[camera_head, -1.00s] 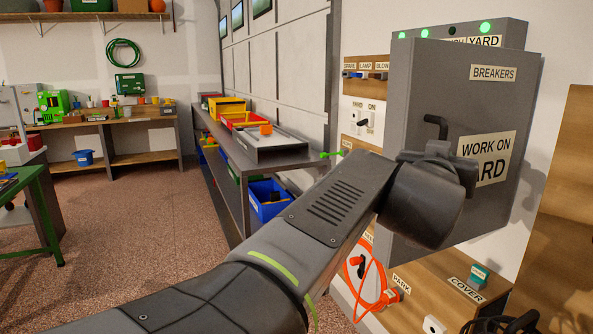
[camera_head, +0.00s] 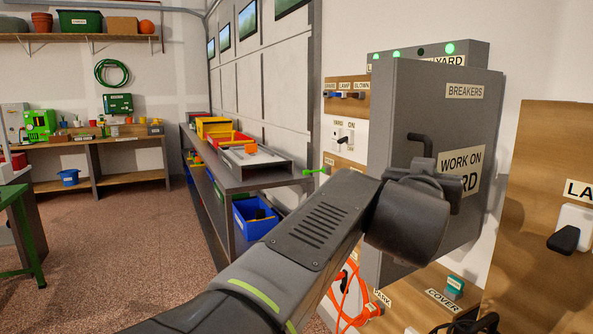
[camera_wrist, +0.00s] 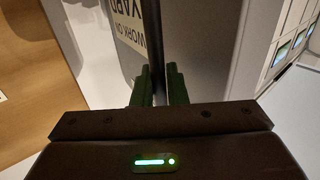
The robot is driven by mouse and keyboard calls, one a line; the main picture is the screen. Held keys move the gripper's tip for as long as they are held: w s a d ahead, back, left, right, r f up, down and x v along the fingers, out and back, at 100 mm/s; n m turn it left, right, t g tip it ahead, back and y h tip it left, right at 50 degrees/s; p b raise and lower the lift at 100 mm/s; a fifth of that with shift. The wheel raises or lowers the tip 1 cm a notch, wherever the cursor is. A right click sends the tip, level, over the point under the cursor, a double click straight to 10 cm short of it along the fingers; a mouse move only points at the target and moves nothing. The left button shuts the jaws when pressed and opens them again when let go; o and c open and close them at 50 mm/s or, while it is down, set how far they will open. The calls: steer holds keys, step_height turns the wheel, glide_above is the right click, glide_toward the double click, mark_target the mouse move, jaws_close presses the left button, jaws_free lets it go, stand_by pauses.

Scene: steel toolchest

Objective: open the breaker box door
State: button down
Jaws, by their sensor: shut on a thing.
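The grey breaker box stands on the wall at the right. Its door (camera_head: 420,100) carries the labels BREAKERS and WORK ON YARD, and I cannot tell whether it is ajar. The black bar handle (camera_head: 421,140) is on the door's left part; its upper end shows above my gripper (camera_head: 445,182), and the wrist hides the lower part. In the wrist view, my gripper (camera_wrist: 158,88) has its two dark green fingers closed on either side of the dark handle bar (camera_wrist: 155,50). The WORK ON YARD label (camera_wrist: 133,25) lies to the left of it.
A panel with green lights (camera_head: 448,48) sits above the box. Switches (camera_head: 341,137) are to its left, an orange cable (camera_head: 350,295) below, and a wooden board with a black lever (camera_head: 565,239) to the right. A grey shelf with bins (camera_head: 240,170) stands left of my arm. Open floor lies farther left.

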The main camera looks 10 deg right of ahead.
steer(key=c, duration=1.5)
jaws_free()
steer(key=shift+c, duration=0.2)
steer(key=shift+s+a, duration=0.1)
steer(key=v, duration=1.3)
steer(key=shift+s+a, duration=0.2)
steer(key=shift+s, duration=0.1)
steer(key=x, duration=1.4)
steer(key=shift+a+f, duration=0.1)
